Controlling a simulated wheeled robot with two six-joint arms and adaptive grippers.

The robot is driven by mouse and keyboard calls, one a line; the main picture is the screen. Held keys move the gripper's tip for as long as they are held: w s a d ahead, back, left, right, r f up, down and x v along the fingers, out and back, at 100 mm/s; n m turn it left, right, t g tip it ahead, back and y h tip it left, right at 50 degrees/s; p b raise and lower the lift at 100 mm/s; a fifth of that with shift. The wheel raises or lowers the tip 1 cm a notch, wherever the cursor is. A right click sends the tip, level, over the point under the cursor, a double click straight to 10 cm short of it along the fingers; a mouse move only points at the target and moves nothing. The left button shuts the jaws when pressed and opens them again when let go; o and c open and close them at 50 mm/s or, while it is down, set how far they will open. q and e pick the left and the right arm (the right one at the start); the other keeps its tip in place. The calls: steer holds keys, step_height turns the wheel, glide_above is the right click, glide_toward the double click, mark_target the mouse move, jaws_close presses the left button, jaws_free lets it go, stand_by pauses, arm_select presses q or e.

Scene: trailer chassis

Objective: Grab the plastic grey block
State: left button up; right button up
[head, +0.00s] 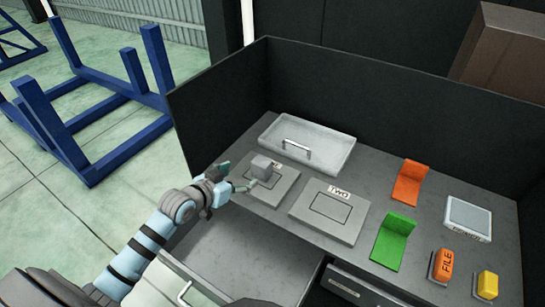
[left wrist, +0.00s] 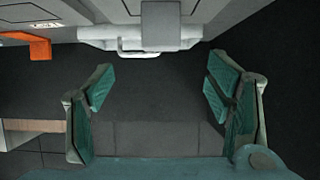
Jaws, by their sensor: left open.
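The grey block (head: 262,167) is a small light grey cube on the left square plate (head: 283,194) of the grey worktop. In the left wrist view, what looks like the block (left wrist: 160,25) shows at the top centre, cut off by the frame edge. My left gripper (head: 238,176) is open and just left of the block, its fingers spread and apart from it. In the left wrist view, the space between the fingers (left wrist: 159,78) is empty. My right gripper is not in view.
A second plate (head: 345,232) marked TWO lies right of the first. A tray with a handle (head: 335,162) is behind. Orange (head: 406,190) and green (head: 389,250) brackets and labelled boxes stand right. Dark walls (head: 365,90) enclose the back and left.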

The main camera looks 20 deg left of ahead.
mark_target(258, 164)
arm_select(q)
steer(key=b+x, duration=0.1)
steer(key=x, duration=0.3)
steer(key=b+x, duration=0.1)
steer(key=x, duration=0.1)
steer(key=shift+w+d+r+b, duration=0.1)
steer(key=shift+w+r+b, duration=0.15)
steer(key=shift+w+b, duration=0.05)
steer(key=b+x, duration=0.1)
steer(key=x, duration=0.2)
steer(key=b+x, duration=0.1)
steer(key=x, duration=0.2)
steer(key=shift+w+f, duration=0.3)
steer(key=shift+w, duration=0.3)
steer(key=shift+s+r, duration=0.1)
steer(key=shift+r, duration=0.05)
steer(key=shift+c, duration=1.4)
steer(key=c, duration=1.1)
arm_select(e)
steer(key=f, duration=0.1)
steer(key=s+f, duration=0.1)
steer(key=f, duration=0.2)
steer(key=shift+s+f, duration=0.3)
